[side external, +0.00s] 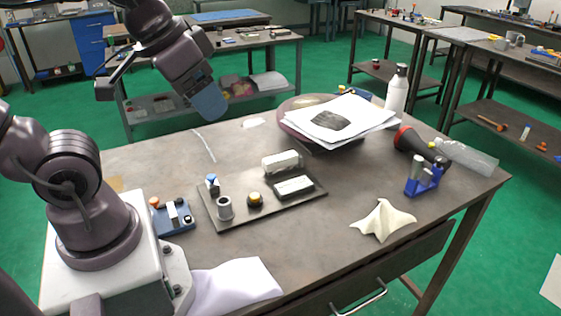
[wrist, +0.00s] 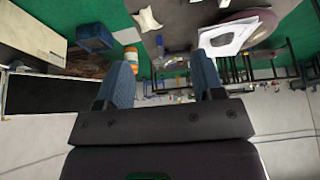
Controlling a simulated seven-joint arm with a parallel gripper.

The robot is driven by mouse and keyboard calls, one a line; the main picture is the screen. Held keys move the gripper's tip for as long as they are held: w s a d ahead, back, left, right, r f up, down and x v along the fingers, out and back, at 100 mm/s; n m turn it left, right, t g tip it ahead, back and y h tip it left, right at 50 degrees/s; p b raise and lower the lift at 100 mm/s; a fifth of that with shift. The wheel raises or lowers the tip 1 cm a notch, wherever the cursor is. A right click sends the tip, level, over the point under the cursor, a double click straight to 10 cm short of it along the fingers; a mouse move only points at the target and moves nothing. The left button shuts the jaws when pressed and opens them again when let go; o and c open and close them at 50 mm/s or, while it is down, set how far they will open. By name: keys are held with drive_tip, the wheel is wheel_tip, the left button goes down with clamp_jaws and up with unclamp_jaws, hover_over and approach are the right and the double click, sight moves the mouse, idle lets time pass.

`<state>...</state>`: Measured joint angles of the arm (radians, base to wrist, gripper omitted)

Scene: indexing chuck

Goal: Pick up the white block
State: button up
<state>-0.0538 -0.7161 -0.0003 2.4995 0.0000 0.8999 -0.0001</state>
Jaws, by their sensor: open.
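A white block-like piece (side external: 281,162) sits at the back of a dark flat plate (side external: 240,214) on the table in the side view. A second low piece with a white top and dark sides (side external: 293,187) is just in front of it. A small pale block also stands on a blue fixture (side external: 172,217) left of the plate. I cannot tell for sure which one is the white block. My gripper (side external: 209,102) is raised above the back left of the table, well away from them. In the wrist view my gripper (wrist: 163,80) has its two blue fingers apart with nothing between them.
The plate also bears a grey cylinder (side external: 225,208) and a yellow-topped knob (side external: 255,199). The table's back left is mostly clear.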

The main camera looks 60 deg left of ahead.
drive_tip(key=a+f+n+g, duration=0.2)
drive_tip(key=a+f+g, duration=0.1)
drive_tip(key=f, duration=0.1)
drive_tip(key=n+t+h, duration=0.1)
drive_tip(key=n+t, duration=1)
drive_tip(key=n, duration=2.2)
approach(279, 157)
drive_tip(key=s, duration=0.1)
drive_tip(key=s+d, duration=0.1)
drive_tip(key=s, duration=0.1)
drive_tip(key=shift+s+d+r, duration=0.2)
drive_tip(key=shift+r, duration=0.2)
drive_tip(key=shift+w+a+y, duration=0.1)
drive_tip(key=shift+a+y, duration=0.2)
drive_tip(key=shift+a, duration=0.05)
drive_tip(key=shift+w+a, duration=0.1)
drive_tip(key=shift+w, duration=0.25)
drive_tip(key=x, duration=1.2)
drive_tip(key=shift+w, duration=0.2)
